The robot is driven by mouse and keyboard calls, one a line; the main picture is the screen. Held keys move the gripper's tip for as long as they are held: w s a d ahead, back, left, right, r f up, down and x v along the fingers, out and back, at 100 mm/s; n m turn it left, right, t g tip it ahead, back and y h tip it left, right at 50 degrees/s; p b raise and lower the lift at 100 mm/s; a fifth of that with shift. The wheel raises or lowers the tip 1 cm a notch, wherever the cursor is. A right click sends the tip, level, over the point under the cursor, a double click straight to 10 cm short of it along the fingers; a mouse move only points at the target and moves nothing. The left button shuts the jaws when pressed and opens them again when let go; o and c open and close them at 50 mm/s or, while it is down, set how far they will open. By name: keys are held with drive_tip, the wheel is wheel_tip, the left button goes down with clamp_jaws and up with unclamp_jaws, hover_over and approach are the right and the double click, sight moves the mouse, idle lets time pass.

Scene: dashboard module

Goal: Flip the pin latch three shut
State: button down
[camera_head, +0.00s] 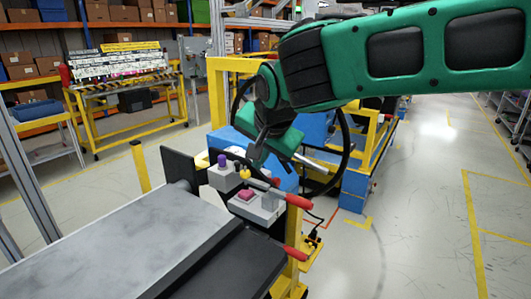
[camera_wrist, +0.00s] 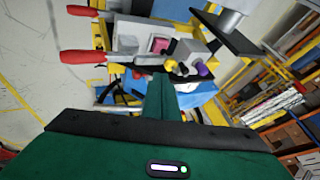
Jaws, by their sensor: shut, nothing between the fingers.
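My gripper (camera_head: 256,158) is shut and empty, pointing down just above the grey control boxes of the dashboard module. It also shows in the wrist view (camera_wrist: 161,92), its fingers together. A grey box (camera_head: 265,212) carries a pink button (camera_head: 246,195). Beside it are a yellow knob (camera_head: 244,174) and a purple knob (camera_head: 222,160). A red-handled lever (camera_head: 299,202) reaches out to the right of the boxes, and a second red handle (camera_head: 295,253) is lower down. I cannot tell which part is pin latch three or whether it is open.
A grey flat-topped surface (camera_head: 120,245) fills the lower left. A black ring (camera_head: 344,160) and a yellow frame (camera_head: 217,85) stand behind my gripper. A yellow rack (camera_head: 125,105) is at the far left. The floor at right (camera_head: 420,220) is clear.

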sight(236, 163)
drive_tip(key=w+a+f, duration=0.2)
drive_tip(key=w+f, duration=0.1)
drive_tip(key=w, duration=0.1)
drive_tip(key=shift+a+f, duration=0.1)
drive_tip(key=shift+a, duration=0.3)
drive_tip(key=shift+w+a, duration=0.4)
drive_tip(key=shift+w, duration=0.05)
